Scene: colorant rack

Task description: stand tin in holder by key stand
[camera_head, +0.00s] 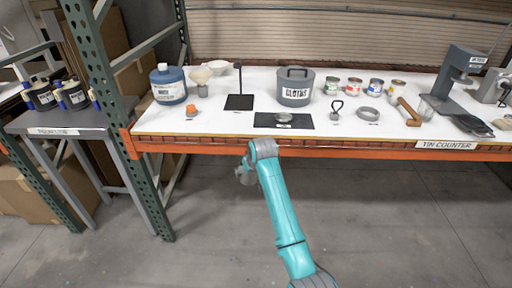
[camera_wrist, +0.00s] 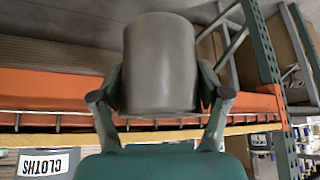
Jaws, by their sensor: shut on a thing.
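My gripper (camera_wrist: 160,95) is shut on a plain grey metal tin (camera_wrist: 160,62), with one finger on each side of it. In the head view my gripper (camera_head: 246,170) is in front of the counter's orange front beam, and the tin is a small grey shape there, largely hidden. A looped dark key-like piece (camera_head: 336,108) stands on the counter. A low grey ring (camera_head: 368,113), which looks like a holder, lies just right of it and appears empty. Another small grey round piece (camera_head: 284,117) sits on a black mat (camera_head: 262,121).
The white counter (camera_head: 225,118) also bears a blue bottle (camera_head: 168,85), a black stand (camera_head: 240,101), a CLOTHS pot (camera_head: 294,88), several small coloured tins (camera_head: 354,86), a wooden-handled tool (camera_head: 408,112) and a grey press (camera_head: 455,75). A green rack post (camera_head: 125,130) stands left.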

